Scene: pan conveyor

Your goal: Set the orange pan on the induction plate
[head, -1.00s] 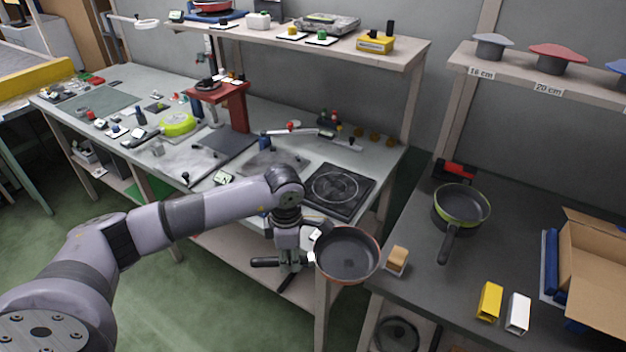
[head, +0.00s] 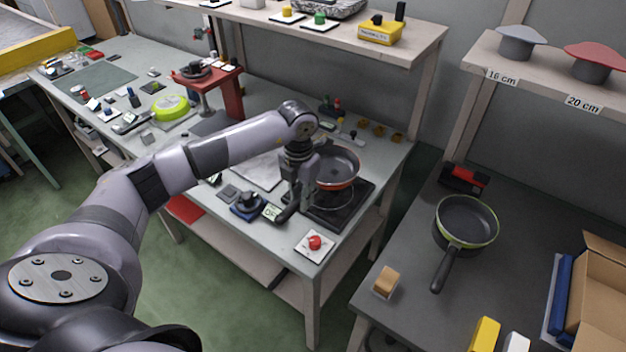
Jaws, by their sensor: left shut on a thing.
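The orange pan (head: 337,166), dark inside with an orange-red outer wall, is over the back part of the black induction plate (head: 352,208) on the long workbench. It looks about level. The plate's front part and some of its ring marking show below the pan; I cannot tell whether there is a gap between them. My right gripper is not in view.
A red button (head: 314,243) on a white base and a blue-black knob device (head: 247,204) are near the bench's front edge. A shelf (head: 400,50) overhangs the back. A green-rimmed pan (head: 465,222) and a sponge-like block (head: 385,281) are on the dark right table.

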